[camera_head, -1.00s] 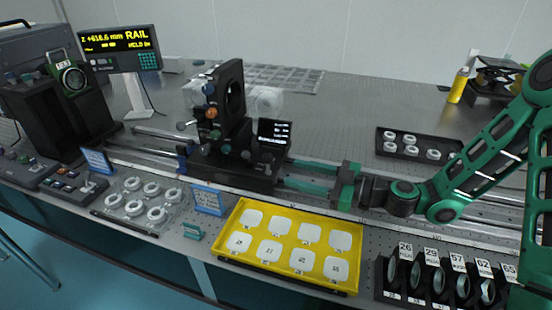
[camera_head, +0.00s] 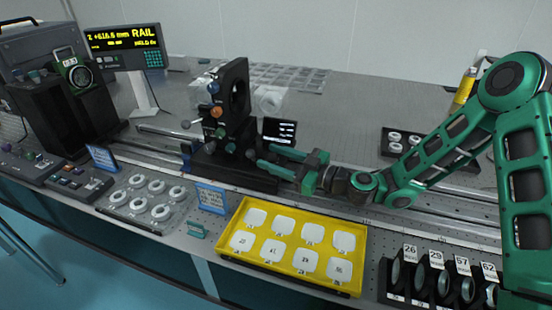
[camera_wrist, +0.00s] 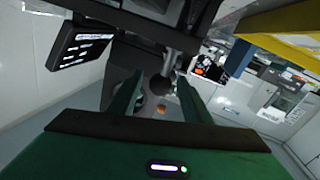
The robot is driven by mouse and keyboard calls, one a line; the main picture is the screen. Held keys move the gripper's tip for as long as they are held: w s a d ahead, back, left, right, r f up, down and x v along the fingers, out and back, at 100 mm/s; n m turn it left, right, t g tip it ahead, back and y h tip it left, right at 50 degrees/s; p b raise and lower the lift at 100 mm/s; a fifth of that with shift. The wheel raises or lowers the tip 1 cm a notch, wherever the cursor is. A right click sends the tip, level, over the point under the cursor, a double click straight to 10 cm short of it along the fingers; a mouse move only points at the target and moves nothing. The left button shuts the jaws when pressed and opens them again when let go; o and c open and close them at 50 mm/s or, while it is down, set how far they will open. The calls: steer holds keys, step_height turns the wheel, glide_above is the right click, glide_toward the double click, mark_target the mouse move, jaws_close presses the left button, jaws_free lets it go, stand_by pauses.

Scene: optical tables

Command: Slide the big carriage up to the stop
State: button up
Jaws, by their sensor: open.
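The big carriage (camera_head: 232,165) is a black block with a tall dark ring mount and coloured knobs, sitting on the rail (camera_head: 430,210) left of my gripper. My gripper (camera_head: 264,156) is open, its green fingers pointing left at the carriage's right side. In the wrist view my open fingers (camera_wrist: 160,98) lie on either side of a dark round knob (camera_wrist: 161,84) on a post. I cannot tell whether they touch it. A blue part (camera_head: 187,154) is at the carriage's left; I cannot tell whether it is the stop.
A yellow tray (camera_head: 231,225) of white pieces lies in front of the rail. A dark box of numbered lenses (camera_head: 430,280) stands at the front right, and a dark tray (camera_head: 387,153) behind the rail. A readout screen (camera_head: 123,40) stands at the back left.

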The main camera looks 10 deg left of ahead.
steer(key=shift+a, duration=0.2)
jaws_close()
steer(key=shift+w+a, duration=0.1)
steer(key=shift+a, duration=0.5)
jaws_free()
steer(key=shift+d, duration=0.1)
